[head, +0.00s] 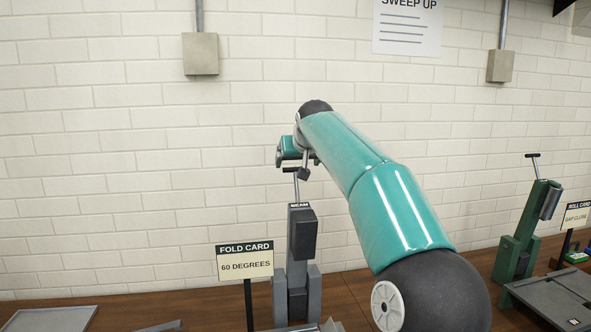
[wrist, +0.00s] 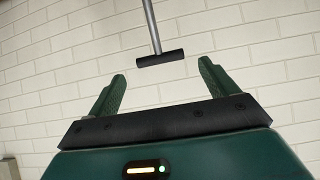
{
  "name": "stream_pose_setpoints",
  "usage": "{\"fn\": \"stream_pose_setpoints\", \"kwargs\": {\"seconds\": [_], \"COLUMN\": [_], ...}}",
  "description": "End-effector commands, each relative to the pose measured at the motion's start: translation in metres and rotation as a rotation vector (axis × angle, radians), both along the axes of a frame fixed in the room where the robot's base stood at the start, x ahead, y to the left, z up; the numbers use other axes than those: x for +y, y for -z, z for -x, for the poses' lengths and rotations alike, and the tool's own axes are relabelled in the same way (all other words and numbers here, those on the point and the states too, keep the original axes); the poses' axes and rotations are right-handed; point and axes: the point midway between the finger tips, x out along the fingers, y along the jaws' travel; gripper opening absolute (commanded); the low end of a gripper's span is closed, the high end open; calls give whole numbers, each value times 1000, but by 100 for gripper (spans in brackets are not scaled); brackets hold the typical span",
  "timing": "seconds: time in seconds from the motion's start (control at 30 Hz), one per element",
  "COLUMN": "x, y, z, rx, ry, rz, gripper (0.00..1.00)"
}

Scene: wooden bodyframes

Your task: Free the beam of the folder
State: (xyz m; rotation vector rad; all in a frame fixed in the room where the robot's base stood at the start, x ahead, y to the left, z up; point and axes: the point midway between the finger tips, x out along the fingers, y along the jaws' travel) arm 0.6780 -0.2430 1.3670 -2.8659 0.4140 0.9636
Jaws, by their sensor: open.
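The folder is a grey machine on the bench in the head view, with a tall dark post (head: 302,232) labelled BEAM. A T-shaped handle (head: 292,171) stands on a thin rod at its top, close to my gripper (head: 305,160), which is partly hidden by my teal arm. In the wrist view the black crossbar of the handle (wrist: 160,59) lies ahead of and between the two green fingers of my gripper (wrist: 160,80). The fingers are wide apart and do not touch the bar.
A fold card sign reading 60 DEGREES (head: 245,264) stands just left of the folder. A green roll machine (head: 518,250) with its own T-handle and a roll card (head: 576,216) stand at right. Flat grey sheets (head: 50,318) lie at lower left. A white brick wall is behind.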

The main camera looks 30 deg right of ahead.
Motion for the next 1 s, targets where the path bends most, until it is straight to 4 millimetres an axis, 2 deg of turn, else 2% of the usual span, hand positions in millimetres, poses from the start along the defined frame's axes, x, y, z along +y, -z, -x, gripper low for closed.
{"fn": "stream_pose_setpoints", "kwargs": {"seconds": [0.1, 0.3, 0.83, 0.93, 1.0], "x": [5, 9, 11, 23, 44], "y": [-15, -27, -27, -24, -18], "z": [18, 33, 34, 36, 42], "rx": [-1, -1, 0, 14, 36], "ry": [3, 2, 0, -12, -28], "rz": [1, 1, 0, 7, 21], "gripper": [85, 85, 85, 85, 85]}}
